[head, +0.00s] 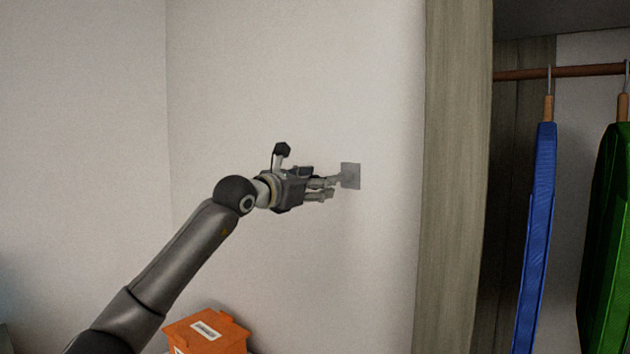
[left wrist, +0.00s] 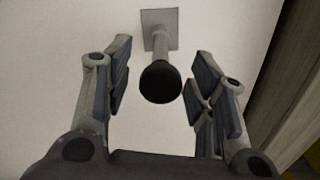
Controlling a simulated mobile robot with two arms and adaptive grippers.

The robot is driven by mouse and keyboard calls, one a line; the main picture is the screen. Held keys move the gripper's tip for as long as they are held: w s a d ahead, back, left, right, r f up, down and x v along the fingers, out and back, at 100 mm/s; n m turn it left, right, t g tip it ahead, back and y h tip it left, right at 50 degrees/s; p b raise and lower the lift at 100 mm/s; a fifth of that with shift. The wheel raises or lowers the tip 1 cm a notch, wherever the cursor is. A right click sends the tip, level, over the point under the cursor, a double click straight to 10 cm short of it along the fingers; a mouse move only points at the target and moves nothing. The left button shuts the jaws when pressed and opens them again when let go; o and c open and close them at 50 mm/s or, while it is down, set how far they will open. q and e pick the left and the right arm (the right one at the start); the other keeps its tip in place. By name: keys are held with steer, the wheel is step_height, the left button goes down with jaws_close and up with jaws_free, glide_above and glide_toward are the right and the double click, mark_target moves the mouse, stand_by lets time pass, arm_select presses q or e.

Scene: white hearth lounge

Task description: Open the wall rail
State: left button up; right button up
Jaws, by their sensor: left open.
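The wall rail (left wrist: 161,78) is a short grey rod with a round black end, standing out from a square grey plate on the white wall. In the head view its plate (head: 351,175) shows just beyond the fingertips, and most of the rod is hidden by my gripper. My left gripper (head: 330,188) reaches it from the left. In the left wrist view the left gripper (left wrist: 158,85) is open, with one finger on each side of the black end. Gaps show between the fingers and the rail. My right gripper is not in view.
An orange box (head: 207,333) with a white label sits low near my left arm. To the right is a wooden wardrobe side panel (head: 453,180), with a blue garment (head: 536,235) and a green garment (head: 606,240) hanging from a rod (head: 590,71). The wall around the rail is bare.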

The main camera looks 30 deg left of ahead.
arm_select(q)
jaws_close()
steer(key=shift+s, duration=0.15)
steer(key=shift+s+f+b, duration=0.15)
steer(key=shift+s+b, duration=0.05)
steer(key=shift+b, duration=0.2)
steer(key=s+a+b, duration=0.1)
steer(key=s+b, duration=0.7)
steer(key=s, duration=0.7)
steer(key=shift+s, duration=0.4)
steer(key=shift+a, duration=0.1)
